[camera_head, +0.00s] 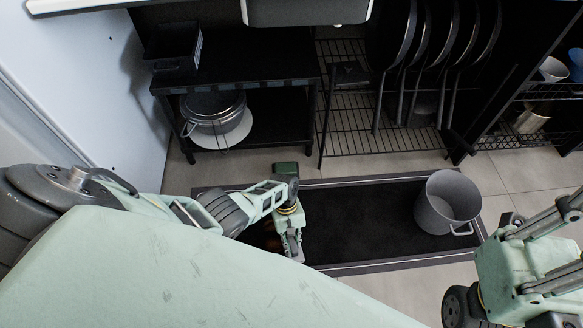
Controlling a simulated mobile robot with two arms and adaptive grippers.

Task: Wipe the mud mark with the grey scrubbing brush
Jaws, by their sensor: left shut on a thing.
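My left gripper (291,243) is low over the black floor mat, left of its middle, pointing down. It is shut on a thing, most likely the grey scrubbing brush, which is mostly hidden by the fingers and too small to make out. A dim brown patch (268,237) shows just left of the gripper, partly behind my arm; it may be the mud mark, but I cannot tell for sure. My right arm shows at the lower right, with its gripper out of the picture.
The black mat (370,215) has a grey border. A grey bucket (447,203) stands on its right end. Behind it are a black shelf (240,72) with a lidded pot (213,110) and a wire rack (375,140) with hanging pans. The mat's middle is clear.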

